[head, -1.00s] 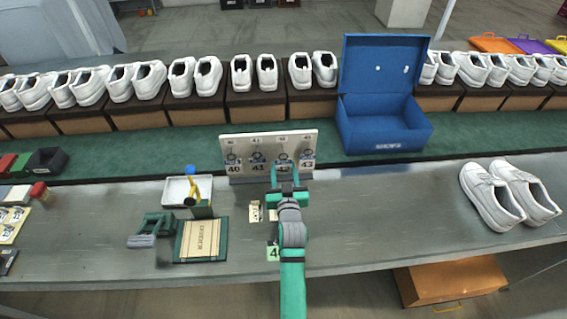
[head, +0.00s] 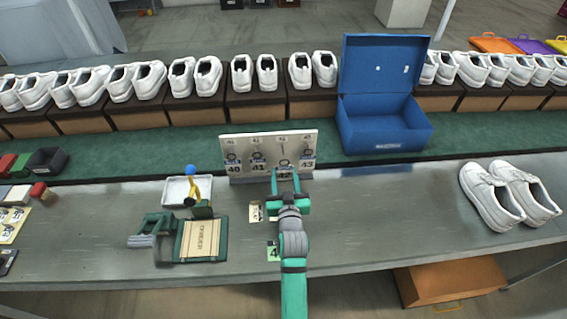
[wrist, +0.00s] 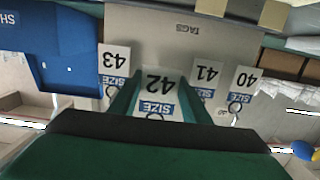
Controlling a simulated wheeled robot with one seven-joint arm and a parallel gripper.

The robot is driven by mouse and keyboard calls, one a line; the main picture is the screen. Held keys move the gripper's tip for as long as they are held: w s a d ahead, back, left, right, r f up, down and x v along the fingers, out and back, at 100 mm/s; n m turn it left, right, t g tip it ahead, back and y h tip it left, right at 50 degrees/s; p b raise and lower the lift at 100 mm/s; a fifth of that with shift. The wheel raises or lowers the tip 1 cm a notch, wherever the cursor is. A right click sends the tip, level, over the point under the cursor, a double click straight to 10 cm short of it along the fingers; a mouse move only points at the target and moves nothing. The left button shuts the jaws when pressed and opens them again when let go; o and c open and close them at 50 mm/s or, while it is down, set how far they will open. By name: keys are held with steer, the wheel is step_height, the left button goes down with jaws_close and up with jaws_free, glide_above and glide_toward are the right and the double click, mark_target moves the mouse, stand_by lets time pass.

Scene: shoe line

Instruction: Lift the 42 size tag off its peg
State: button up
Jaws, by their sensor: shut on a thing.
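The size 42 tag (head: 284,176) is a white card with a blue SIZE band and a ring. It also shows upside down in the wrist view (wrist: 155,84), between the two green fingers. My gripper (head: 285,173) is shut on it, just in front of the peg board (head: 237,145). The tag sits lower than its neighbours, and its peg above looks bare. Contact between ring and peg cannot be made out for certain. The tags 40 (head: 233,169), 41 (head: 258,167) and 43 (head: 308,164) hang on their pegs on either side.
An open blue shoebox (head: 385,125) stands behind the board to the right. White shoes (head: 508,195) sit on the right of the bench.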

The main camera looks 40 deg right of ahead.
steer(key=shift+v, duration=0.85)
steer(key=s+a+r, duration=0.1)
steer(key=s+r, duration=0.1)
steer(key=s+a, duration=0.1)
steer(key=s, duration=0.1)
steer(key=shift+s+a+r, duration=0.1)
steer(key=shift+a+r, duration=0.2)
steer(key=shift+r, duration=0.1)
stand_by(0.4)
